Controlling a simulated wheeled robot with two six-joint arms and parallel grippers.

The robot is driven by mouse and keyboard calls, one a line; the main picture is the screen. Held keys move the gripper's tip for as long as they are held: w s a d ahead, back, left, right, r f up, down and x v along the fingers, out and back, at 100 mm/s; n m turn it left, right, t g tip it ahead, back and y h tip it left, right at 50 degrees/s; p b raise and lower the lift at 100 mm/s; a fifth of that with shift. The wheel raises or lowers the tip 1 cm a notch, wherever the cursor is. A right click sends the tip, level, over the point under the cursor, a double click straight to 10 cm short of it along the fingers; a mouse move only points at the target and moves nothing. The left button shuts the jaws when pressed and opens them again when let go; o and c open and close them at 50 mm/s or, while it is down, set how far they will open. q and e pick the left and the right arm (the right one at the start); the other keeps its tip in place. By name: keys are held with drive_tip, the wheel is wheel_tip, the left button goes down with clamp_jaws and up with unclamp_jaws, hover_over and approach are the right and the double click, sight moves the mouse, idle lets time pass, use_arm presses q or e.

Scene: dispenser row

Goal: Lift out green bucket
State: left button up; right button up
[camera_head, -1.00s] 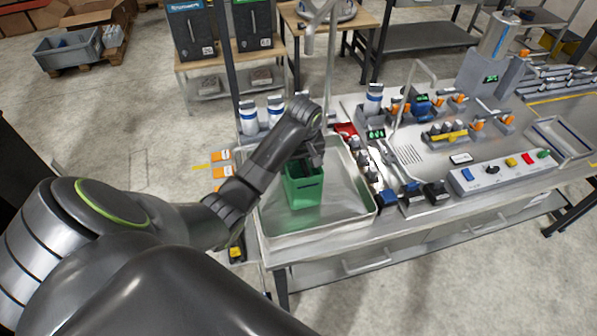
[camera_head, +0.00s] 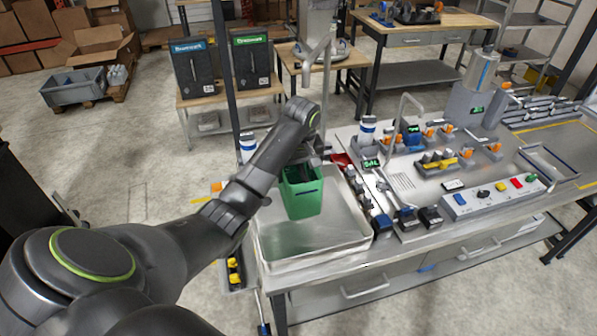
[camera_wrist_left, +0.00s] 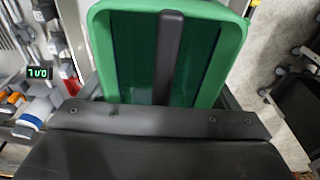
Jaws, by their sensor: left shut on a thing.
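The green bucket (camera_head: 302,197) hangs from my left gripper (camera_head: 312,164), above the shallow metal sink basin (camera_head: 290,262) at the left end of the bench. The bucket looks roughly upright. In the left wrist view, the green bucket (camera_wrist_left: 225,45) fills the upper middle, with a dark bar across its opening. My left gripper is shut on the bucket at its upper part; its fingertips are mostly hidden in the head view. My right gripper does not show.
A curved tap (camera_head: 328,90) rises behind the basin. White bottles (camera_head: 367,130) and several small dispensers stand right of it. A control box with coloured buttons (camera_head: 497,196) sits at the bench's front right. A dark post (camera_head: 222,70) stands behind my arm.

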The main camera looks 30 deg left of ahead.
use_arm(q)
drive_tip(key=shift+w+r, duration=0.1)
drive_tip(key=shift+r, duration=0.15)
drive_tip(key=shift+r, duration=1.1)
